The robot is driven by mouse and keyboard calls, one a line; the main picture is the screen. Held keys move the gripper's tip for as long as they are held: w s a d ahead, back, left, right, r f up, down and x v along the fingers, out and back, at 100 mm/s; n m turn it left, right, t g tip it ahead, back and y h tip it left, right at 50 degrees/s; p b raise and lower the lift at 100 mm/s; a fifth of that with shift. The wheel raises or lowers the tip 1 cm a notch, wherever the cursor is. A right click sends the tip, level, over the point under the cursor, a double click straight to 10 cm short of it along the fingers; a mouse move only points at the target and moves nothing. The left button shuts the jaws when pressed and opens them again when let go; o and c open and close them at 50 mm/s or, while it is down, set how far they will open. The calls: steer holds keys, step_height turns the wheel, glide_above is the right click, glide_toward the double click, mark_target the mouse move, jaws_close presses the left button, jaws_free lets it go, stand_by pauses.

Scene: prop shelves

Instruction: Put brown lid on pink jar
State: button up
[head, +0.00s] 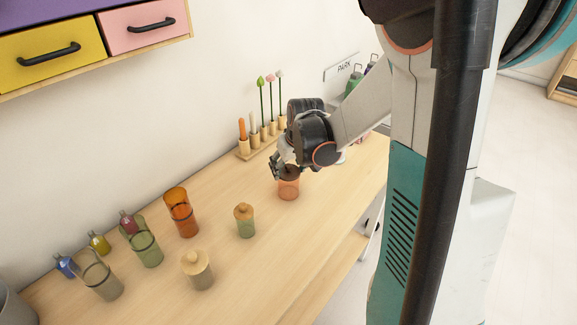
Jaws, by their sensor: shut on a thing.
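The pink jar (289,188) stands upright on the wooden table, towards its far right part. The brown lid (291,171) is at the jar's mouth, held from above by my gripper (285,167). My gripper is shut on the lid and hides part of it. From this view I cannot tell whether the lid is fully seated on the rim or just above it.
A green jar (245,222) and a grey jar (198,272), both lidded, stand nearer. An orange glass (181,214), a green glass (147,244) and a clear glass (100,278) are at left. A flower rack (270,133) stands behind. The table's right front is clear.

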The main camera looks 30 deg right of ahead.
steer(key=o, duration=0.9)
steer(key=shift+o, duration=0.2)
steer(key=shift+r, duration=0.1)
steer(key=v, duration=1.2)
steer(key=shift+a, duration=0.1)
